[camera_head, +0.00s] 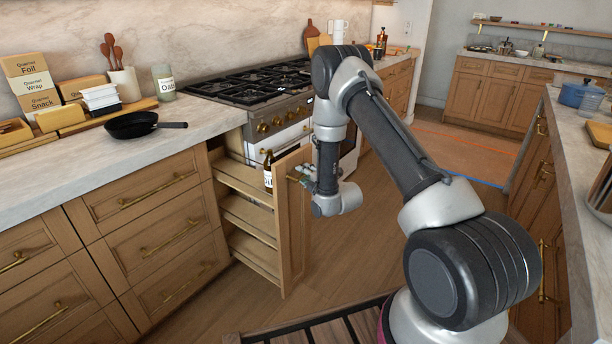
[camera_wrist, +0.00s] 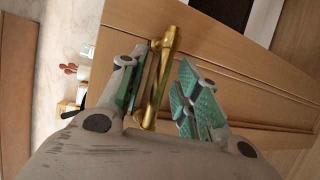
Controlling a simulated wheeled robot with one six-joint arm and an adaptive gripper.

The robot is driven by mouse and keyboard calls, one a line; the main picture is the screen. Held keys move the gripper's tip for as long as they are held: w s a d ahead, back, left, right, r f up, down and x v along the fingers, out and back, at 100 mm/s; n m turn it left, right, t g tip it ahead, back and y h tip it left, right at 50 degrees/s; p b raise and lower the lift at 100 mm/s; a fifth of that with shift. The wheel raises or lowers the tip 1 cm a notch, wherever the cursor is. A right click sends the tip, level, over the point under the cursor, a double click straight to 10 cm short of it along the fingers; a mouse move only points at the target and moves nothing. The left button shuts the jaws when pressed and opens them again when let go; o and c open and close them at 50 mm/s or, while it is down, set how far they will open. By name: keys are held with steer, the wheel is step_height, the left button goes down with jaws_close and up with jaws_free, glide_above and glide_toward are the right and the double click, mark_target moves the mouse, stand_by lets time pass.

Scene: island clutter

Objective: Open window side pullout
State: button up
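The pullout (camera_head: 293,235) is a narrow wooden unit beside the stove, standing well out from the counter with its side shelves exposed. A dark bottle with a white label (camera_head: 268,172) stands upright on its upper shelf. My gripper (camera_head: 303,178) is at the upper part of the pullout's front, where the arm partly hides the handle. In the wrist view, the brass handle (camera_wrist: 163,75) lies between my two green-padded fingers (camera_wrist: 160,88). The fingers are apart. The handle is close to the left finger, with a gap to the right one; contact cannot be told.
The stove (camera_head: 265,90) is just behind the pullout. Closed drawers (camera_head: 150,220) are on its left. A black pan (camera_head: 135,124) lies on the left counter (camera_head: 210,118). An island counter (camera_head: 575,150) bounds the right. Wooden floor (camera_head: 350,240) is clear before the pullout.

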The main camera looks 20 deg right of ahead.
steer(key=v, duration=1.2)
